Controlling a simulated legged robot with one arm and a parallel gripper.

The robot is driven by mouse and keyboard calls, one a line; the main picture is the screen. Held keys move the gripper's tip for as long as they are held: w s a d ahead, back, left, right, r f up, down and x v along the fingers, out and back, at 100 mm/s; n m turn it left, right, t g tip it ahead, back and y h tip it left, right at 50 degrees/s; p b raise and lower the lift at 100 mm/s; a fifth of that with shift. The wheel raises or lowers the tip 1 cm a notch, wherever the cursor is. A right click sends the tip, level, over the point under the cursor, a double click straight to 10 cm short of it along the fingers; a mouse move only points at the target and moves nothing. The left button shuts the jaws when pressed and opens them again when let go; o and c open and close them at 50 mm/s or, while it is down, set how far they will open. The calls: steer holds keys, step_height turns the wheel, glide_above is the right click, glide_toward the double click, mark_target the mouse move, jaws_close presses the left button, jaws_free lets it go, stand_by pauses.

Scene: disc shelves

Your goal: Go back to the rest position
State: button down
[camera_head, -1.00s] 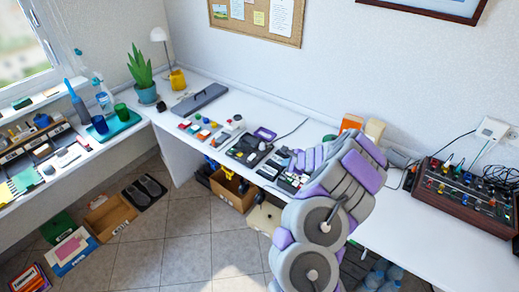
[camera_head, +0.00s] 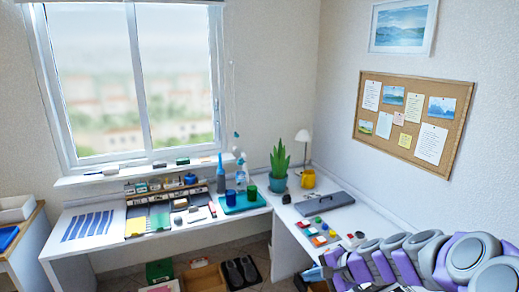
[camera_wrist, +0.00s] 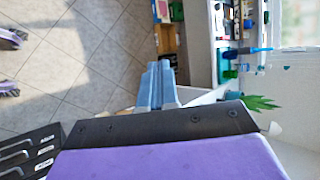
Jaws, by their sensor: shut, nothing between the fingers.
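My gripper (camera_wrist: 162,84) shows in the wrist view as two blue-grey fingers lying together, with nothing between them. Beyond the fingers are the tiled floor and the side of a white desk; they touch nothing that I can see. In the head view my grey and purple arm reaches across the lower right corner, in front of the right-hand desk.
An L-shaped white desk (camera_head: 92,262) runs under the window and along the right wall. It holds a potted plant (camera_head: 278,168), a yellow mug (camera_head: 308,179), a grey case (camera_head: 324,203) and a teal tray (camera_head: 243,203). Boxes and slippers (camera_head: 242,271) lie on the floor below.

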steer(key=s+a+r+n+g+h, duration=0.15)
steer(key=s+a+n, duration=0.25)
steer(key=s, duration=0.5)
steer(key=s+a+r+n+g+h, duration=0.1)
steer(key=s+a+r+n+g, duration=0.2)
steer(key=s, duration=0.6)
steer(key=s+d+f+n+g+h, duration=0.1)
steer(key=s+d+n+h, duration=0.1)
steer(key=s, duration=0.8)
steer(key=s+d+f+n+g+h, duration=0.1)
steer(key=s+d+n+h, duration=0.1)
steer(key=s, duration=0.8)
steer(key=d+h, duration=0.1)
steer(key=d, duration=0.1)
steer(key=shift+d+g+h, duration=0.3)
steer(key=shift+g+h, duration=0.05)
steer(key=shift+r, duration=0.1)
